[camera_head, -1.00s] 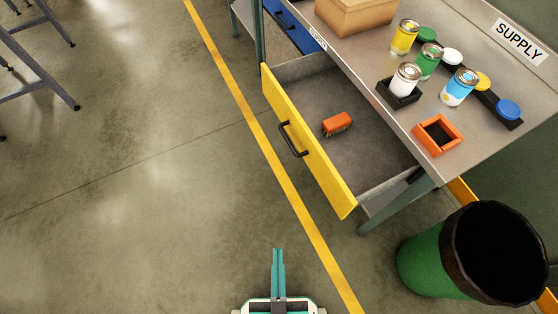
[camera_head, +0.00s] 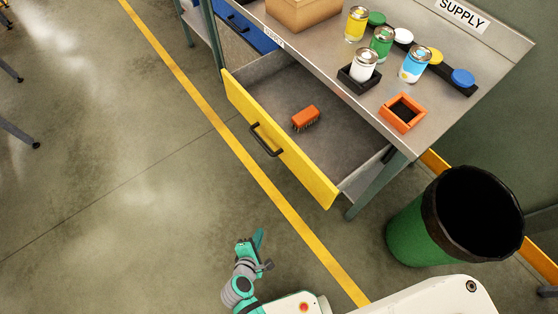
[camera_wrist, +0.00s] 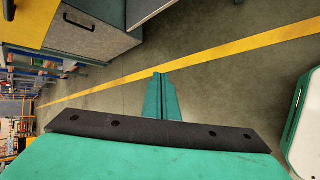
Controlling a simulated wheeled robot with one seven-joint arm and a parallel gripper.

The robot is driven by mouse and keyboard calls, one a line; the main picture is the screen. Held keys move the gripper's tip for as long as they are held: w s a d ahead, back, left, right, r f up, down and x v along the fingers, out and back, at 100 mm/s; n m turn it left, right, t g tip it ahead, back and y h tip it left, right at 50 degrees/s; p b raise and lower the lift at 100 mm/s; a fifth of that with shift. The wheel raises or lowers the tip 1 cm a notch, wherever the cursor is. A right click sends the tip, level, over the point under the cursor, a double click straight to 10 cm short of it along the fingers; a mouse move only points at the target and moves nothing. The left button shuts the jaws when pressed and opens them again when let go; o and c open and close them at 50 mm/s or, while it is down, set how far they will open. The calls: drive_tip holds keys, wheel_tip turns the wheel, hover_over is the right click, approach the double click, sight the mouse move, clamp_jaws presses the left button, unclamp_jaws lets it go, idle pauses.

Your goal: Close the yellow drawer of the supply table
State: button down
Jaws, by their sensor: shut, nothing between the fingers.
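The yellow drawer (camera_head: 281,144) of the supply table (camera_head: 407,142) stands pulled out, with a black bar handle (camera_head: 265,140) on its front. An orange brush (camera_head: 306,118) lies inside it on the grey drawer floor. My gripper (camera_head: 259,238) is shut and empty, over the floor in front of the drawer and apart from it. In the wrist view the shut teal fingers (camera_wrist: 161,78) point over the concrete floor toward the yellow line.
A green bin (camera_head: 425,232) with a black liner stands right of the table. Paint cans, an orange square tray (camera_head: 403,113) and a cardboard box (camera_head: 301,12) sit on the tabletop. A yellow floor line (camera_head: 215,120) runs before the drawer.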

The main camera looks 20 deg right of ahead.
drive_tip(key=w+d+r+n+h, duration=0.2)
drive_tip(key=w+r+n+h, duration=0.25)
drive_tip(key=w, duration=0.35)
drive_tip(key=g+h, duration=0.2)
drive_tip(key=h, duration=0.6)
approach(287, 156)
drive_tip(key=shift+n, duration=0.25)
drive_tip(key=x, duration=0.6)
drive_tip(key=shift+s+d+r, duration=0.1)
drive_tip(key=shift+r, duration=0.2)
drive_tip(key=shift+d, duration=0.1)
